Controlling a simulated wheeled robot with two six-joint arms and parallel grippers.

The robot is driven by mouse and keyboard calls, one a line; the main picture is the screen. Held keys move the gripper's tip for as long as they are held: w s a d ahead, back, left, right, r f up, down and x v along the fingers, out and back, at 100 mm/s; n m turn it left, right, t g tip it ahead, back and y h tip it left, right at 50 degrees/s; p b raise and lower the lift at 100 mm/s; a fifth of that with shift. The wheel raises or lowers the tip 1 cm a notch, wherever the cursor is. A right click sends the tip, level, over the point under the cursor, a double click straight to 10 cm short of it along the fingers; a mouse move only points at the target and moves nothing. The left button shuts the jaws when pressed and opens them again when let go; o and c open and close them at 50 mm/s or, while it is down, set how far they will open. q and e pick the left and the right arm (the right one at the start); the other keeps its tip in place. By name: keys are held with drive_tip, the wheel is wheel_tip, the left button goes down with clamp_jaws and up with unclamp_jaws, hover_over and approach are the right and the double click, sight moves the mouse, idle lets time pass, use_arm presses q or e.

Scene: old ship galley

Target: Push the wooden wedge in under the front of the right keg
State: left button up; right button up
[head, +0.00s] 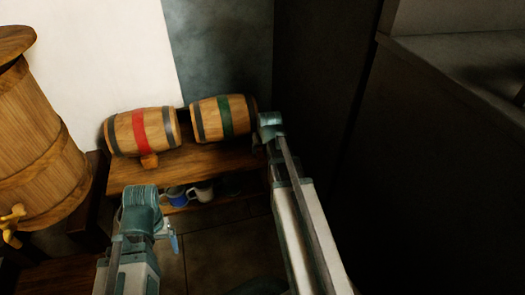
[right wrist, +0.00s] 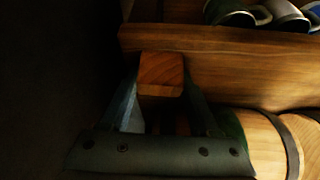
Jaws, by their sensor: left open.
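The right keg (head: 224,118), with a green band, lies on its side on a wooden shelf (head: 205,158); part of it also shows at the lower right of the right wrist view (right wrist: 262,135). My right gripper (head: 262,137) is by the shelf's right end, just right of this keg. In the right wrist view its fingers (right wrist: 165,95) are shut on the wooden wedge (right wrist: 161,75), whose squarish face shows near the shelf edge (right wrist: 220,50). Its contact with the keg cannot be told. My left gripper (head: 158,228) is open and empty, low in front of the shelf.
The left keg (head: 140,132), red-banded, lies beside it with a wooden block (head: 149,160) under its front. Mugs (head: 200,192) stand below the shelf. A large barrel with a tap (head: 35,150) stands at left. A dark wall (head: 325,90) is close on the right.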

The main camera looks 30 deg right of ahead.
drive_tip(key=shift+c, duration=1.3)
wheel_tip(320, 180, up, 4)
drive_tip(key=p, duration=0.4)
use_arm(q)
wheel_tip(320, 180, up, 4)
